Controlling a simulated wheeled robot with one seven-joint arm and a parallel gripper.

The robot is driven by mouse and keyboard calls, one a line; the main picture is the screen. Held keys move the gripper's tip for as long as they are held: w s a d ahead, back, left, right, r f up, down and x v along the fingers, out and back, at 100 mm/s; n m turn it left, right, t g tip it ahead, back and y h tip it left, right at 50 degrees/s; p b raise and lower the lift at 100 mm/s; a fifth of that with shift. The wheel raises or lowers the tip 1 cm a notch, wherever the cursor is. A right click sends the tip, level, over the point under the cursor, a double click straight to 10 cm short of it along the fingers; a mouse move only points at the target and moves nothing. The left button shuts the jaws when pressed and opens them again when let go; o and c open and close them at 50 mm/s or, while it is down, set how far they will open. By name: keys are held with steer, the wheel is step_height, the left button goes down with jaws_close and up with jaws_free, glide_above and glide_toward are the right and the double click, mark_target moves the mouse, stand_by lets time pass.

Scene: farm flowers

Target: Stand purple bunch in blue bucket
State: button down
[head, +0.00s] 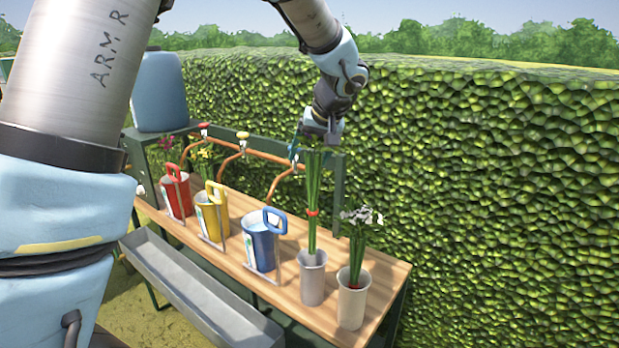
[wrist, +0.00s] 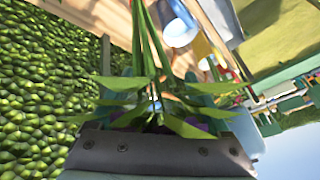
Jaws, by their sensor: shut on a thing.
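The bunch (head: 313,190) is long green stems with a red band, hanging upright below my gripper (head: 322,145). My gripper is shut on its top end. The blooms are mostly hidden; a little purple shows between the jaws in the wrist view, with leaves and stems (wrist: 150,50) running away from them. The stems' lower ends are at the mouth of a plain grey bucket (head: 312,284); I cannot tell whether they are inside it.
A yellow bucket (head: 212,222) and a red bucket (head: 178,198) stand further left, with flowers behind them. A pale pot of white flowers (head: 352,303) stands at right. A copper pipe with taps (head: 243,136) runs behind. A grey trough (head: 190,290) lies in front; a hedge (head: 490,190) stands behind.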

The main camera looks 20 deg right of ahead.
mark_target(310, 139)
steer(key=shift+r, duration=0.6)
steer(key=shift+r+p, duration=0.65)
steer(key=shift+r, duration=0.6)
